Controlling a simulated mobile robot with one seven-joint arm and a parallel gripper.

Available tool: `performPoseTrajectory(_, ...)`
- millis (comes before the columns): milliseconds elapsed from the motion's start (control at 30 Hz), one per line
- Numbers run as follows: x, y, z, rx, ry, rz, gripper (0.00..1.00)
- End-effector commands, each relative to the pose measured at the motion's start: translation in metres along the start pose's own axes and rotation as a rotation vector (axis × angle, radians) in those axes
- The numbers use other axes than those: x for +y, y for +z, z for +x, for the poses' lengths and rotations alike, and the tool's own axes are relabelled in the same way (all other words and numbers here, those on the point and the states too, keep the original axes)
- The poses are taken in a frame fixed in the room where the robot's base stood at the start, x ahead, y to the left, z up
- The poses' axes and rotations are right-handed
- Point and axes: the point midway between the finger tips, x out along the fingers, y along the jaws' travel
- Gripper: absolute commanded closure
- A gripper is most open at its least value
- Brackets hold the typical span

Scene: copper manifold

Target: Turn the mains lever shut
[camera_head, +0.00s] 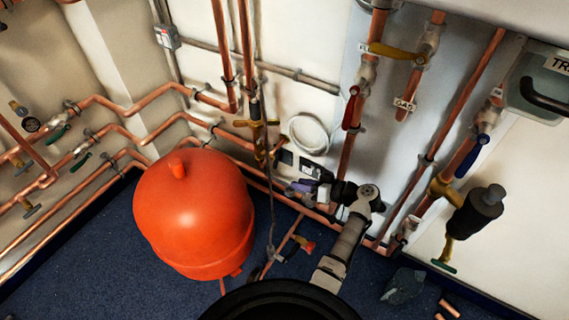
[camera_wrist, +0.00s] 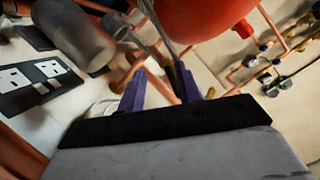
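No lever in view carries a readable mains label, so I cannot tell which one is the mains lever. In the head view a red lever (camera_head: 350,108) hangs along a vertical copper pipe, and a yellow lever (camera_head: 392,53) points right above it. A blue lever (camera_head: 473,158) is on the right-hand pipe. A brass valve (camera_head: 257,124) sits on the pipes behind the red vessel. My gripper (camera_head: 302,187) is low by the wall, right of the vessel. In the wrist view its purple fingers (camera_wrist: 160,90) stand apart, with no held object visible.
The large red vessel (camera_head: 195,212) stands on the blue floor left of my arm. Copper pipes (camera_head: 405,195) run along both walls. Wall sockets (camera_wrist: 40,75) show in the wrist view. A dark grey cylinder (camera_head: 478,208) juts out at right. Blue floor (camera_head: 75,250) is clear at left.

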Motion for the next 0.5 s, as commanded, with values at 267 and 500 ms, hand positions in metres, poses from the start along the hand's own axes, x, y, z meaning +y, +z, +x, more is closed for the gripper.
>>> performPoseTrajectory(267,0.002,-0.018,-0.059,0.281,-0.080,-0.194,0.66)
performPoseTrajectory(500,-0.002,-0.027,-0.043,0.298,-0.087,-0.209,0.66)
